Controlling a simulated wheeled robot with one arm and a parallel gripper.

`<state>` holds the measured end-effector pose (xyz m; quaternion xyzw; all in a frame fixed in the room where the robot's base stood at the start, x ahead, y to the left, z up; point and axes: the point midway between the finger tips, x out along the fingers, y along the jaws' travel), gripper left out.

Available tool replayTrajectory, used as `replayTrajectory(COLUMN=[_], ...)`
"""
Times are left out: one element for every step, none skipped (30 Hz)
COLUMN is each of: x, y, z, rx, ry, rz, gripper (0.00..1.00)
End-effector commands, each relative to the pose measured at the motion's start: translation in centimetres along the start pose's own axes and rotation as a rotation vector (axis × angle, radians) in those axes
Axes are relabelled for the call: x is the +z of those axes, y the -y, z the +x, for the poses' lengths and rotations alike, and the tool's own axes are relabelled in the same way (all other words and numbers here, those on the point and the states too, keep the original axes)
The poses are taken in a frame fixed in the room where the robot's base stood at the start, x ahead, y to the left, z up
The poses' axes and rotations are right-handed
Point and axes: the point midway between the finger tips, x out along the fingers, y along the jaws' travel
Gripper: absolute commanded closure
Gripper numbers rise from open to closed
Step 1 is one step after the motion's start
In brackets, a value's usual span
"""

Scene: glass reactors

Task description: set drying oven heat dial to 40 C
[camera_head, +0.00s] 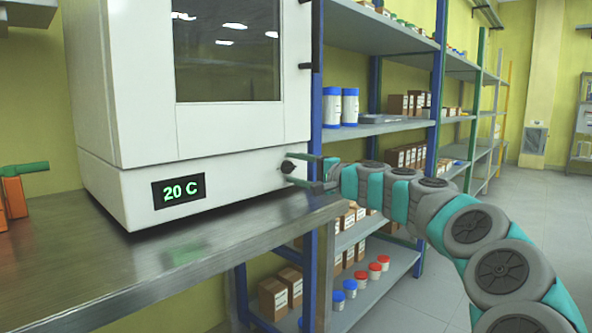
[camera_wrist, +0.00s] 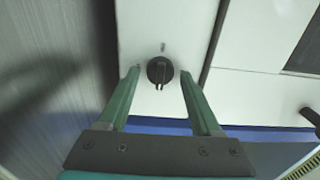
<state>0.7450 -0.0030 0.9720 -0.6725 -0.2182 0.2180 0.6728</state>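The white drying oven (camera_head: 215,130) stands on a metal bench, and its display (camera_head: 179,190) reads 20 C in green. The heat dial (camera_head: 288,167) is a small black knob at the lower right of the oven front. In the wrist view the dial (camera_wrist: 160,71) sits between and just beyond the fingertips, with a small mark on the panel above it. My gripper (camera_head: 306,170) is open, with one finger on each side of the dial and a visible gap to it on both sides. In the wrist view my gripper (camera_wrist: 158,72) holds nothing.
The metal bench (camera_head: 190,255) has free room in front of the oven. Orange items (camera_head: 14,193) with a green part lie at the left edge. Blue-post shelves (camera_head: 395,130) with boxes and jars stand behind my arm. The oven door handle (camera_head: 306,67) juts out above the dial.

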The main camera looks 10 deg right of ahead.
Motion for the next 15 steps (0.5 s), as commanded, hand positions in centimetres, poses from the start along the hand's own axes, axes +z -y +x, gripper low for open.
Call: replayTrajectory(x=[0.0, 0.0, 0.0, 0.0, 0.0, 0.0, 0.0, 0.0, 0.0, 0.0, 0.0, 0.0, 0.0, 0.0, 0.0], y=[0.0, 0.0, 0.0, 0.0, 0.0, 0.0, 0.0, 0.0, 0.0, 0.0, 0.0, 0.0, 0.0, 0.0, -0.1], z=[0.0, 0.0, 0.0, 0.0, 0.0, 0.0, 0.0, 0.0, -0.1, -0.2, -0.4, -0.8, -1.1, -1.5, -2.1], rx=[0.000, 0.000, 0.000, 0.000, 0.000, 0.000, 0.000, 0.000, 0.000, 0.000, 0.000, -0.001, -0.001, 0.000, 0.000], ry=[0.000, 0.000, 0.000, 0.001, 0.001, 0.001, 0.001, 0.001, 0.001, 0.000, 0.000, 0.000, 0.000, 0.000, 0.001], rz=[0.000, 0.000, 0.000, 0.000, 0.000, 0.000, 0.000, 0.000, 0.000, 0.000, 0.000, 0.000, 0.000, 0.000, 0.000], gripper=[0.28, 0.27, 0.27, 0.27, 0.27, 0.27, 0.27, 0.27, 0.27, 0.27, 0.27, 0.27, 0.27, 0.27, 0.27])
